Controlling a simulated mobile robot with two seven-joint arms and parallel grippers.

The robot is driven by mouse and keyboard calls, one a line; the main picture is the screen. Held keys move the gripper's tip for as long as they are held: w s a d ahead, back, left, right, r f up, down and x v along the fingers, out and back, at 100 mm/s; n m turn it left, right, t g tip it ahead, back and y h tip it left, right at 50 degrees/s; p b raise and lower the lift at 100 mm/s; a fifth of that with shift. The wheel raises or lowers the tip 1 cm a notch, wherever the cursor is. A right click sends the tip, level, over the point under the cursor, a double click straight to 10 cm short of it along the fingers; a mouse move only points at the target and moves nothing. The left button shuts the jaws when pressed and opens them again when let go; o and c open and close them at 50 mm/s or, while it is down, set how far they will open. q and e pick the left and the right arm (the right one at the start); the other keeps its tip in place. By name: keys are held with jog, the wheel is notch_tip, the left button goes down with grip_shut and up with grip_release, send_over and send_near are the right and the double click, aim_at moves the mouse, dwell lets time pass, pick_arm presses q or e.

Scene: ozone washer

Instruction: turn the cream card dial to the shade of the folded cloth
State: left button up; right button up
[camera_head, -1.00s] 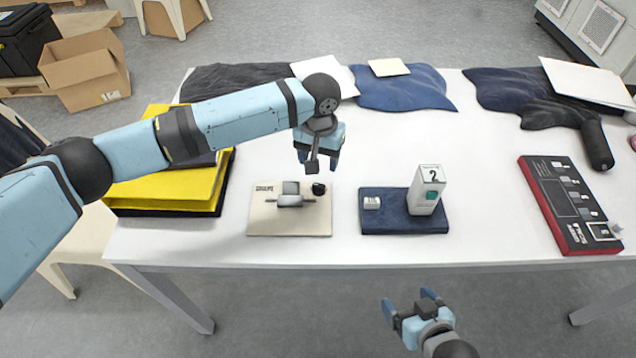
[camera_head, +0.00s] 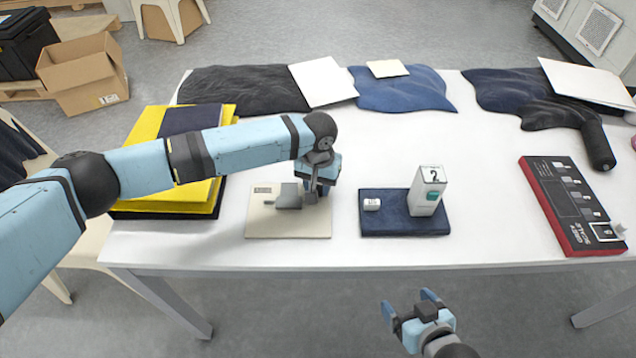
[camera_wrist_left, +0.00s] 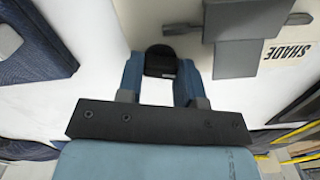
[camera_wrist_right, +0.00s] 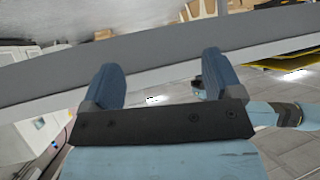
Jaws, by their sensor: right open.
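The cream card (camera_head: 262,228) lies flat near the table's front edge, with a grey block (camera_head: 288,196) and a black dial knob on it. In the left wrist view the black knob (camera_wrist_left: 160,60) sits between the fingers, and the printed word SHADE shows on the card (camera_wrist_left: 290,60). My left gripper (camera_head: 322,182) is down over the card's right part, its fingers narrowed against both sides of the knob. The folded dark cloth (camera_head: 190,119) lies on the yellow stack at left. My right gripper (camera_head: 410,305) is open and empty, in front of the table.
A navy pad (camera_head: 385,228) with a white box (camera_head: 427,190) and a small white block (camera_head: 371,204) lies right of the card. A red-edged panel (camera_head: 545,200) is at far right. Dark and blue cloths (camera_head: 405,92) lie at the back. The table's middle is clear.

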pick_arm(q)
jog(key=c, duration=0.3)
jog(key=shift+r+m+p, duration=0.15)
jog(key=shift+m+p, duration=0.15)
jog(key=shift+p, duration=0.2)
jog(key=m+p, duration=0.1)
jog(key=p, duration=0.1)
jog(key=shift+r+m+p, duration=0.1)
jog(key=shift+m+p, duration=0.2)
jog(key=m+p, duration=0.3)
jog(key=shift+f+m+p, duration=0.2)
jog(key=shift+m+p, duration=0.2)
jog(key=shift+m, duration=0.4)
pick_arm(e)
jog(key=r, duration=0.3)
jog(key=shift+d+r, duration=0.25)
jog(key=shift+r, duration=0.15)
jog(key=shift+s, duration=0.15)
jog(key=shift+s+d+f+g, duration=0.15)
jog(key=shift+s+f+g, duration=0.1)
jog(key=shift+s+g, duration=0.1)
